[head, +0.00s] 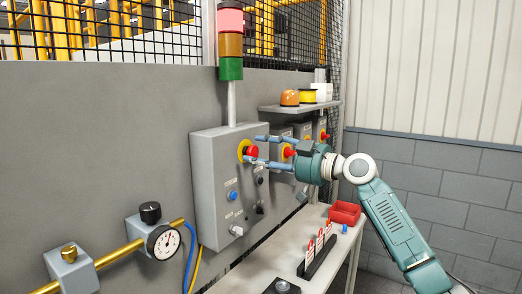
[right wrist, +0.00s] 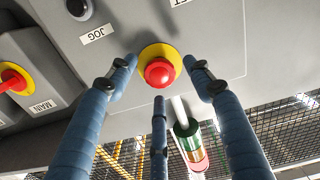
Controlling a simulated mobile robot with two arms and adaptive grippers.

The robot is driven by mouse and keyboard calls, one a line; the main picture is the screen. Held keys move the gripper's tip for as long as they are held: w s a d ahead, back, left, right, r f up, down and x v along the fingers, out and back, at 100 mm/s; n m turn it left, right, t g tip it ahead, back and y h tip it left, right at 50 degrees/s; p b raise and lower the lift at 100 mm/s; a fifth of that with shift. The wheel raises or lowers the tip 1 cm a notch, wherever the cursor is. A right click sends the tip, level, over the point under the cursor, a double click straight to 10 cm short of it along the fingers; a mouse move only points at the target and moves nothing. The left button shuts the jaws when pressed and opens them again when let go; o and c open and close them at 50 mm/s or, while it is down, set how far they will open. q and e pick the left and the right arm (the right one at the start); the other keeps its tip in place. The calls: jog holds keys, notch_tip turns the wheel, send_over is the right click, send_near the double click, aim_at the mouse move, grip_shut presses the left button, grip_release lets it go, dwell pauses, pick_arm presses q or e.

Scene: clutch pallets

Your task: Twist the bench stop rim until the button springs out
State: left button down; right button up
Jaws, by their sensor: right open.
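A red mushroom stop button (head: 252,151) on a yellow round plate stands on the front of the nearest grey control box. It also shows in the right wrist view (right wrist: 159,73). I cannot read a label naming it as the bench stop. My right gripper (head: 259,149) is open, with blue fingers pointing at this button. In the right wrist view two fingertips stand left and right of the yellow plate, and a third finger lies below the red cap. They look apart from the cap, though contact is hard to tell. My left gripper is not in view.
Another red stop (right wrist: 14,80) labelled MAIN sits on a neighbouring box. The near box carries a blue button (head: 232,195) and dark knobs. A stack light (head: 230,45) rises above it. A bench (head: 327,267) below holds a red bin (head: 345,213). A gauge (head: 163,241) is at left.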

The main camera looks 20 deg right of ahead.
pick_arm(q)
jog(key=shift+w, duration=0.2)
pick_arm(e)
jog(key=shift+w+f, duration=0.1)
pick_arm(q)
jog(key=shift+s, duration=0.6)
pick_arm(e)
jog(key=c, duration=1.1)
